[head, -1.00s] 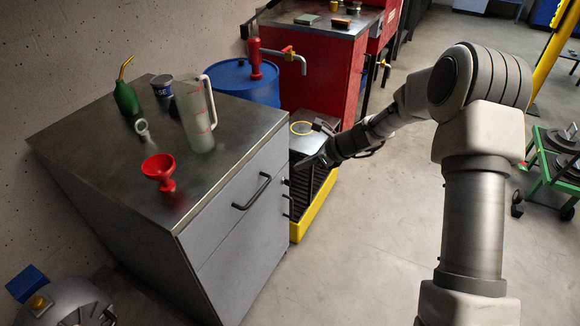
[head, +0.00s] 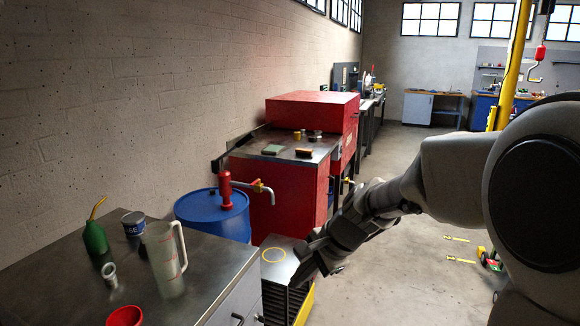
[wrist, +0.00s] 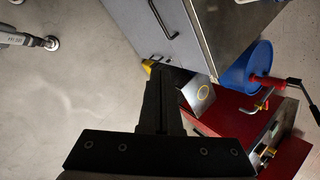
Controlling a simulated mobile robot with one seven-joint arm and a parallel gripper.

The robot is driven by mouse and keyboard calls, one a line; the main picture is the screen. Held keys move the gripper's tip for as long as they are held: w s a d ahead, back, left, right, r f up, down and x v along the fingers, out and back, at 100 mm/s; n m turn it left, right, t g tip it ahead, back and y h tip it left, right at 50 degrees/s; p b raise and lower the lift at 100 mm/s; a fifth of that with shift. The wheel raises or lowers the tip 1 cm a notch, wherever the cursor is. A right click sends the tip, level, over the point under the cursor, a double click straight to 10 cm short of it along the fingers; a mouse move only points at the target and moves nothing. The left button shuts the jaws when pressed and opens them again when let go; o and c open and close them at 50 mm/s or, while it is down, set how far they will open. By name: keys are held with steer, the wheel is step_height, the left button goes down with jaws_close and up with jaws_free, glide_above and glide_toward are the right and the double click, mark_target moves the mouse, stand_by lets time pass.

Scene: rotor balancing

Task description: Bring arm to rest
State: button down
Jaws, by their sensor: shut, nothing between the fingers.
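My arm (head: 450,175) reaches in from the right side of the head view, bent at the elbow. My gripper (head: 306,268) points down and left, in front of the grey cabinet and near the low metal-topped unit (head: 281,254) with a yellow ring on it. In the wrist view my gripper (wrist: 160,85) shows as dark closed fingers with nothing between them. Whether it touches anything cannot be told, but it appears to hang in free air.
The grey cabinet (head: 215,275) bears a green oil can (head: 95,238), a clear jug (head: 164,262), a dark tin (head: 133,223) and a red funnel (head: 124,316). A blue drum (head: 222,220) and red bench (head: 275,185) stand behind. Floor (head: 390,270) right of them is clear.

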steer(key=s+d+r+n+h+p, duration=0.1)
steer(key=s+d+r+n+p, duration=0.1)
steer(key=s+d+r+n, duration=0.2)
steer(key=s+d+r+n+t+h+p, duration=0.1)
steer(key=s+d+r+n+h+p, duration=0.1)
steer(key=s, duration=0.8)
steer(key=s+d+r+n+t+h+p, duration=0.1)
steer(key=s+d+r+n+h+p, duration=0.1)
steer(key=s+d+r+n, duration=0.3)
steer(key=shift+s+d+r+n, duration=0.3)
steer(key=shift+s+d+r, duration=0.1)
steer(key=shift+s+r, duration=1.15)
